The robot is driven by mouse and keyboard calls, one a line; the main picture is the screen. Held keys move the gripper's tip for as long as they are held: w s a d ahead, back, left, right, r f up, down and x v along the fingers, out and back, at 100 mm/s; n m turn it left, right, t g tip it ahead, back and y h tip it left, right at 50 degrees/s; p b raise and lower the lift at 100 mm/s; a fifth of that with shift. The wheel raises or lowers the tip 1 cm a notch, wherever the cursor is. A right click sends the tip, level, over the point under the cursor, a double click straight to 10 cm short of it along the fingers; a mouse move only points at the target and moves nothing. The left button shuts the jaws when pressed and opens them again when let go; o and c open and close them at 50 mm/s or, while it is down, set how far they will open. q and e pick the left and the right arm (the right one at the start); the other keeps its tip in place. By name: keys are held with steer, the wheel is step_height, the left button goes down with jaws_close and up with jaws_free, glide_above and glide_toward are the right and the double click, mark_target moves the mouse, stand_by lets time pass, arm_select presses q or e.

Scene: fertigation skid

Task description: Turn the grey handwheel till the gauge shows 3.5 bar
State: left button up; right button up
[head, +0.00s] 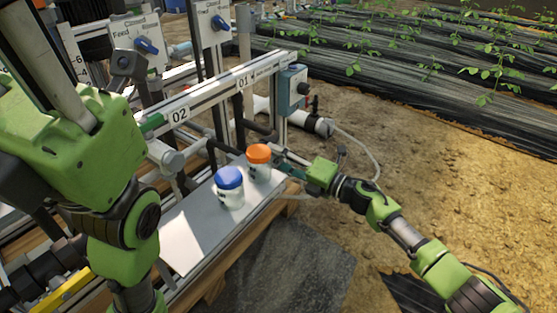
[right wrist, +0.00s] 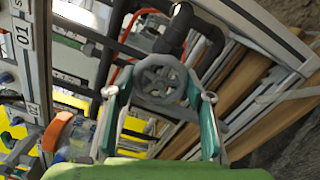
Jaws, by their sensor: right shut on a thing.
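The grey handwheel (right wrist: 160,82) shows in the right wrist view as a spoked wheel on dark pipework. My right gripper (right wrist: 158,92) has one teal finger on each side of its rim and is shut on it. In the head view my right gripper (head: 286,163) reaches in from the right, just beyond the orange-lidded bottle; the handwheel cannot be made out there. My left arm fills the left side of the head view, and its finger state cannot be made out. I cannot make out a pressure gauge or a reading in either view.
A white bottle with a blue lid (head: 229,187) and one with an orange lid (head: 258,162) stand on a grey shelf (head: 190,233). A rail (head: 212,98) labelled 01 and 02 runs behind them. Blue-handled valve panels stand behind. Open soil lies right.

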steer(key=shift+f+n, duration=0.15)
steer(key=shift+n, duration=0.45)
steer(key=o, duration=1.1)
steer(key=shift+o, duration=0.2)
steer(key=v, duration=1.2)
